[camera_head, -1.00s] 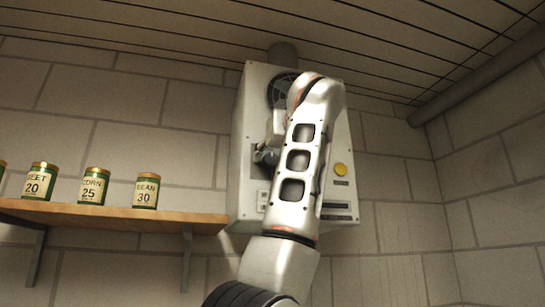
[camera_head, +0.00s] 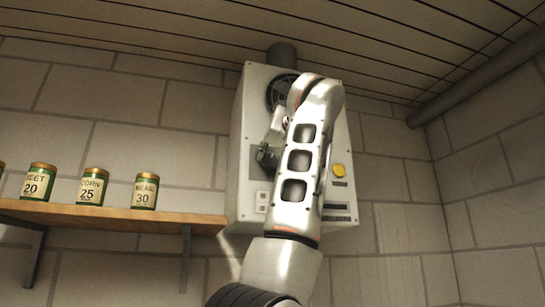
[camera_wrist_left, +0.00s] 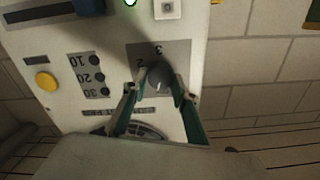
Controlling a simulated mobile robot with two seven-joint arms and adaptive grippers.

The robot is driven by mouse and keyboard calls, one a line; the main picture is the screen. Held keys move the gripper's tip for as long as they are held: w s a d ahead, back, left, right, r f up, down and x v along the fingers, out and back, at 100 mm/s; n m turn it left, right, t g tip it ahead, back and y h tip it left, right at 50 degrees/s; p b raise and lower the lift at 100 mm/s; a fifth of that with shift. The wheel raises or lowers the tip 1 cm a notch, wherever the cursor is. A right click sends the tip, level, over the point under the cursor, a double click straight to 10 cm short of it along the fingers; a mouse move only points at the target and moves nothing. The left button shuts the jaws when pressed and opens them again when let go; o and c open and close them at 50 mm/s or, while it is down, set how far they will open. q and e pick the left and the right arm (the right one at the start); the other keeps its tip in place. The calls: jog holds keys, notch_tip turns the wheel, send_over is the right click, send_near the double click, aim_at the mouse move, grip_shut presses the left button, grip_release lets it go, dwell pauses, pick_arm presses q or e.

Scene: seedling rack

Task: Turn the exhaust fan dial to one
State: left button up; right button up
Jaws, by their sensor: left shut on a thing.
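The exhaust fan box is a pale grey cabinet (camera_head: 253,130) on the wall, with a round fan grille (camera_head: 280,92) near its top. The dial (camera_wrist_left: 158,76) is a dark round knob on a grey plate, upside down in the left wrist view. The numbers 2 and 3 show beside it; a one cannot be made out. My left gripper (camera_wrist_left: 155,92) has its two green-edged fingers on either side of the knob and is shut on it. My right gripper is not in view.
A yellow button (camera_head: 339,171) sits on the box and also shows in the left wrist view (camera_wrist_left: 47,81). Dark buttons marked 10, 20, 30 (camera_wrist_left: 97,77) lie beside the dial. A wooden shelf (camera_head: 110,216) with labelled cans (camera_head: 144,191) is at left.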

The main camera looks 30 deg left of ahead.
pick_arm(q)
jog(key=m, duration=0.4)
jog(key=shift+m, duration=0.3)
jog(key=shift+w+m, duration=0.1)
jog(key=shift+m, duration=1.8)
jog(key=o, duration=1.1)
jog(key=shift+f, duration=0.1)
